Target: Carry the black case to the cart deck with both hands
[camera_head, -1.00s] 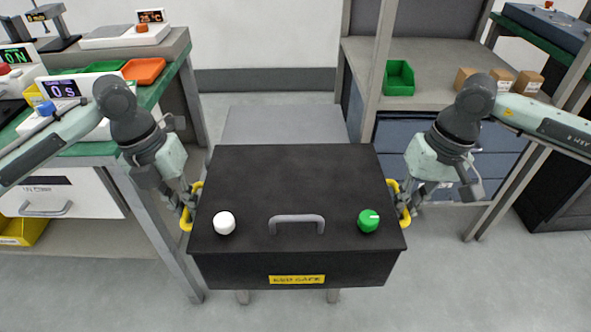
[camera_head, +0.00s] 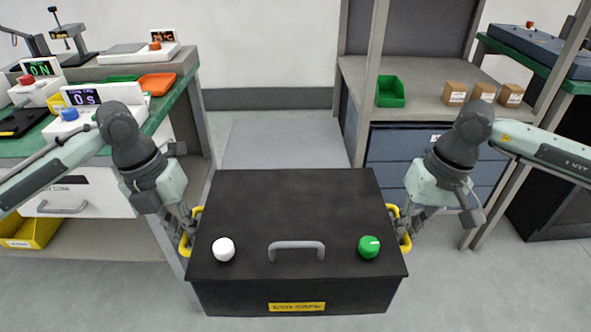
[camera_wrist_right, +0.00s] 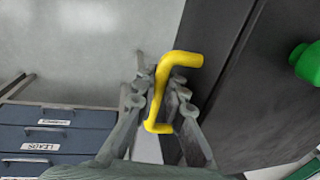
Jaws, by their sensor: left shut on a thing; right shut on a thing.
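The black case (camera_head: 295,215) is in front of me, roughly level, with a grey top handle, a white knob, a green knob and a yellow label. My left gripper (camera_head: 190,224) is shut on the yellow handle at its left side. My right gripper (camera_head: 403,224) is shut on the yellow handle at its right side. In the right wrist view, the fingers (camera_wrist_right: 163,98) close around that yellow handle (camera_wrist_right: 180,59), beside the case wall (camera_wrist_right: 232,75). A flat grey surface (camera_head: 283,138) shows behind the case; I cannot tell if it is the cart deck.
A green-topped bench (camera_head: 163,108) with instruments and an orange tray (camera_head: 156,83) stands at left. A shelf (camera_head: 430,108) with a green bin (camera_head: 390,92) and small cartons stands at right, above blue drawers (camera_head: 400,150). Grey floor lies between them.

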